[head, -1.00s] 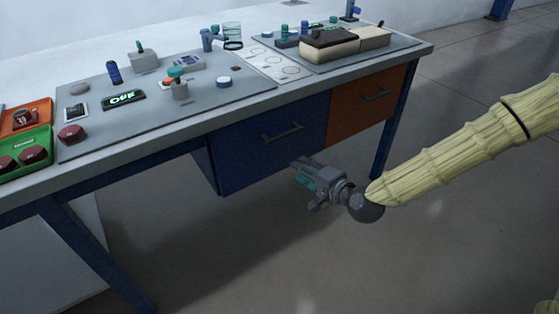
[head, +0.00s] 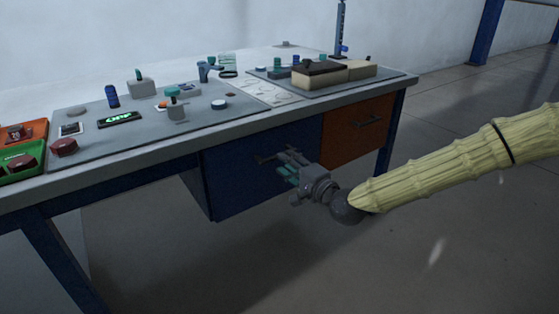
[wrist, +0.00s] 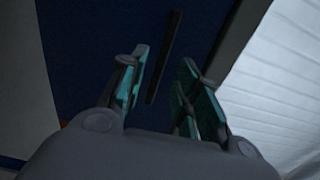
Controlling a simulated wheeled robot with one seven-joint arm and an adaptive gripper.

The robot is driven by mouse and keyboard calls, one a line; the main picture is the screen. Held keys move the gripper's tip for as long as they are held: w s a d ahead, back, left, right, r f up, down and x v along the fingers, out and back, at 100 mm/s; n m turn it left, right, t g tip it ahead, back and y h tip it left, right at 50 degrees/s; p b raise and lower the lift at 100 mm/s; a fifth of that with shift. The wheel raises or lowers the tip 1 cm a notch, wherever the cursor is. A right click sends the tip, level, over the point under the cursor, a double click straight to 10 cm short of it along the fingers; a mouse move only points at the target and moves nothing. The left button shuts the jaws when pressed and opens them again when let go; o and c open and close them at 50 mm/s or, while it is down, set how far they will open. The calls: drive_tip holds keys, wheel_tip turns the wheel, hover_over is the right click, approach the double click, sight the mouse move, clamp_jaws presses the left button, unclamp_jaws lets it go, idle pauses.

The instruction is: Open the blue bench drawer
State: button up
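The blue bench drawer (head: 235,185) is under the bench top, left of an orange drawer, and its front looks shut. Its dark bar handle (head: 266,159) is partly hidden behind my gripper (head: 286,163) in the head view. In the wrist view the blue drawer front (wrist: 90,50) fills much of the picture, with the handle (wrist: 164,58) upright in it. My gripper (wrist: 160,92) is open there, its teal-padded fingers apart. The handle shows between and beyond the fingertips; I cannot tell whether they touch it.
The orange drawer (head: 350,135) with its own handle is just right of my gripper. The bench top (head: 130,172) overhangs the drawers and carries trays, switches and blocks. A blue bench leg (head: 62,262) stands at left. The floor in front is clear.

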drive_tip(key=shift+b+x, duration=0.5)
drive_tip(key=shift+x, duration=2)
clamp_jaws()
